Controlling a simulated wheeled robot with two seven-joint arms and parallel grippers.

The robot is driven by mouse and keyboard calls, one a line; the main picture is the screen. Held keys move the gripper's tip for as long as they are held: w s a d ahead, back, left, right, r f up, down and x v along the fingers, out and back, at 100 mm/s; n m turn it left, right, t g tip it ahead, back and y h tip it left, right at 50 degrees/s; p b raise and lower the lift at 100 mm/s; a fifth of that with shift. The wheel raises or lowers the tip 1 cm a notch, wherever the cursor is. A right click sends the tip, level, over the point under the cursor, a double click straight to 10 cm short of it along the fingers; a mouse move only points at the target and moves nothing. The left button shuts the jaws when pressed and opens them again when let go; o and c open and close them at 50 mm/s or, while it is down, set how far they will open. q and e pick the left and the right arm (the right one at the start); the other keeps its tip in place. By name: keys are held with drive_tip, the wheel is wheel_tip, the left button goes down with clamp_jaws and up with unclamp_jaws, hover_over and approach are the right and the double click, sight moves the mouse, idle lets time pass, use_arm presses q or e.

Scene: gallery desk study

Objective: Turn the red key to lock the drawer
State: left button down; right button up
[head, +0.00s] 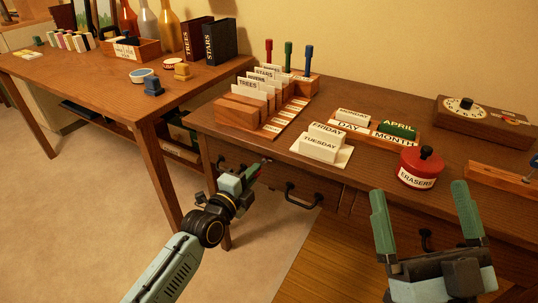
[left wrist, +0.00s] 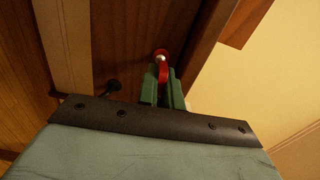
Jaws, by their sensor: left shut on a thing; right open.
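The red key (left wrist: 161,68) shows in the left wrist view against the brown wooden drawer front (left wrist: 135,50). My left gripper (left wrist: 163,92) is shut on the key, its green fingers on either side of it. In the head view my left gripper (head: 246,178) is at the desk's front, below the top's left part; the key is mostly hidden there. I cannot tell the key's exact turn angle. My right gripper (head: 421,200) is open and empty, in front of the desk's right part.
Black drawer handles (head: 303,196) stick out from the desk front. On the desk top (head: 345,95) are a card box (head: 240,112), a calendar block set (head: 322,142), a red erasers pot (head: 420,168) and a dial box (head: 482,116). A second table (head: 100,75) stands at the left.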

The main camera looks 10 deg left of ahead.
use_arm(q)
drive_tip(key=shift+w+d+r, duration=0.1)
drive_tip(key=shift+w+d, duration=0.05)
drive_tip(key=shift+d, duration=0.05)
idle(0.4)
drive_tip(key=shift+r+n+p, duration=0.1)
drive_tip(key=shift+n+p, duration=0.3)
drive_tip(key=shift+n, duration=1.2)
drive_tip(key=shift+a+n+p, duration=0.1)
drive_tip(key=shift+n+p, duration=0.5)
drive_tip(key=shift+n, duration=0.9)
